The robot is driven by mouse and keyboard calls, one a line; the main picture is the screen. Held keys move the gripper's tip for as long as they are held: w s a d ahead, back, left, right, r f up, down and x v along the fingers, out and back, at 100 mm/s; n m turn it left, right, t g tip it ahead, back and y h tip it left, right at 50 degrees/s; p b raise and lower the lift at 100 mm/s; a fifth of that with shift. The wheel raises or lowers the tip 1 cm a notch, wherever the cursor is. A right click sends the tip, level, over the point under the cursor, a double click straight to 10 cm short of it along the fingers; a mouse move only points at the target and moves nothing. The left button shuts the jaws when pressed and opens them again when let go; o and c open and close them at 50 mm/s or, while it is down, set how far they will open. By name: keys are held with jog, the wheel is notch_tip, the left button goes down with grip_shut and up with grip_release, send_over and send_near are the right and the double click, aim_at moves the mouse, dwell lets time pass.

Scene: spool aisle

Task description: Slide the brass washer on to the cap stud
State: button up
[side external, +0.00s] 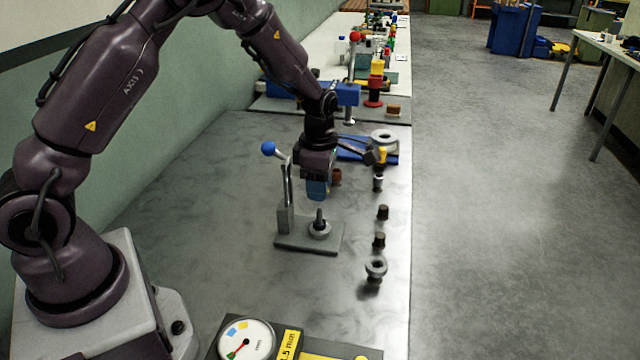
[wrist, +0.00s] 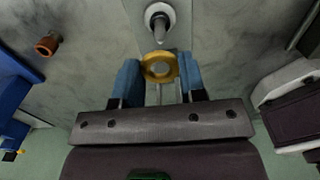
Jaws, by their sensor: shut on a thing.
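My gripper (side external: 318,190) points down, and its blue fingers are shut on the brass washer (wrist: 146,70), a golden ring between the fingertips in the wrist view (wrist: 159,85). The washer cannot be made out in the side view. A short stud with a pale round flange (wrist: 167,10) stands just above the washer in the wrist picture, apart from it. In the side view, a dark upright stud (side external: 319,215) with a round grey collar stands on a grey plate below my fingers. I cannot tell for sure that both views show the same stud, or which is the cap stud.
A lever with a blue ball (side external: 268,148) rises from the plate's left side. Several dark pegs stand right of it, the nearest with a grey ring (side external: 376,265). A brown cup (side external: 337,177) is behind my gripper. A dial (side external: 245,340) lies in front. The bench's front middle is clear.

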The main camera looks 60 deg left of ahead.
aim_at(319, 212)
jog(key=shift+f, duration=0.15)
jog(key=shift+f, duration=3.5)
jog(key=o, duration=1)
notch_tip(319, 212, up, 13)
